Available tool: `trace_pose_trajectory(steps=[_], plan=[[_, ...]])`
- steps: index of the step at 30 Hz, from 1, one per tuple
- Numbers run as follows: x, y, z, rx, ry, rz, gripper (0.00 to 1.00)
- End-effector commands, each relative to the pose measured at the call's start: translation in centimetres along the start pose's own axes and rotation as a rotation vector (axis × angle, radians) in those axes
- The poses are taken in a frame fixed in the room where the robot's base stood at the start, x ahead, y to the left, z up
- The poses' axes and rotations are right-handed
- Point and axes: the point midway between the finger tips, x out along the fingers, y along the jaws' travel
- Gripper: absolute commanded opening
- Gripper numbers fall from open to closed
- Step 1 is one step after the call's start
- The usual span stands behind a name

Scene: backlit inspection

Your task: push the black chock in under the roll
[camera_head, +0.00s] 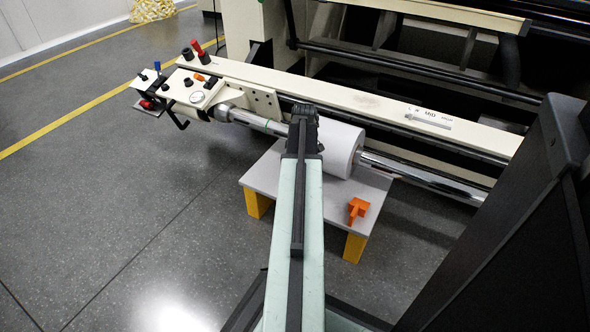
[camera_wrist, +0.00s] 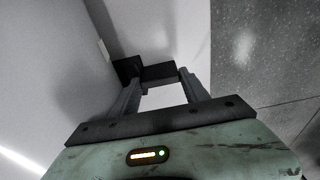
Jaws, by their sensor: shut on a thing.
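The black chock (camera_wrist: 160,73) lies across the fingertips of my gripper (camera_wrist: 158,84) in the wrist view. My gripper is shut on it. A large pale curved surface, which looks like the roll (camera_wrist: 50,70), fills the left of the wrist view. The chock's left end is close to it; I cannot tell if they touch. In the head view my arm hides the chock and part of the roll.
The shiny shaft (camera_head: 420,178) runs out on both sides of the roll. A cream machine beam (camera_head: 350,98) stands behind it. The grey floor (camera_head: 150,220) at left is clear.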

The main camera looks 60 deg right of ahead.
Motion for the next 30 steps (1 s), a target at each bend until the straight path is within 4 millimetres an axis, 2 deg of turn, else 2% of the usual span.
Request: trace_pose_trajectory(steps=[4, 5, 7, 22, 26, 30], plan=[[0.0, 0.1, 0.0, 0.000, 0.000, 0.002, 0.08], [0.0, 0.1, 0.0, 0.000, 0.000, 0.002, 0.59], [0.0, 0.1, 0.0, 0.000, 0.000, 0.003, 0.78], [-0.2, 0.3, -0.1, 0.000, 0.001, 0.007, 0.79], [-1.2, 0.2, -0.2, -0.001, 0.000, 0.007, 0.79], [-3.2, 0.1, -0.5, -0.003, 0.000, 0.006, 0.79]])
